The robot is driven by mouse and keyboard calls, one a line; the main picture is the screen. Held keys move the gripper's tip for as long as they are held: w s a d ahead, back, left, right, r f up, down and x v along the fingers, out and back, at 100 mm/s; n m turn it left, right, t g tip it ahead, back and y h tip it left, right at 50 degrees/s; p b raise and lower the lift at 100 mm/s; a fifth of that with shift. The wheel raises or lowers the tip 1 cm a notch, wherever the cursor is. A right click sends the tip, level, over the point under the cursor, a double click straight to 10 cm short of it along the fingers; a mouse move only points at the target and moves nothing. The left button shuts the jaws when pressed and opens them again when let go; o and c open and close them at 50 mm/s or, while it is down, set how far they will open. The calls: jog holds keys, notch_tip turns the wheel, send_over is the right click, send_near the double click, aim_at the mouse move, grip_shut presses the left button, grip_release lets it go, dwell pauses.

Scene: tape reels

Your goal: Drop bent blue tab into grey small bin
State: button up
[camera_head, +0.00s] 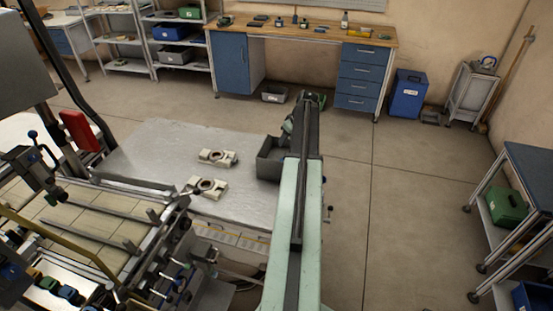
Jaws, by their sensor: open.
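A dark grey small bin (267,171) stands on the right part of the metal table, partly hidden by my arm. The end of my arm reaches just past it, and my gripper (287,126) shows small and dark above the bin's far right side. It is open; its fingertips are hard to make out. I cannot make out a bent blue tab in this view. The inside of the bin is too dark and too far covered to show what it holds.
Two pale fixtures with round reels (216,158) (207,188) sit on the metal table (150,150). A machine with slats (100,215) stands at the left. Floor to the right is clear before a blue-topped cart (535,175).

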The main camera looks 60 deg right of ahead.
jog(key=p+v, duration=0.7)
jog(key=shift+s+r, duration=0.2)
jog(key=shift+r, duration=0.2)
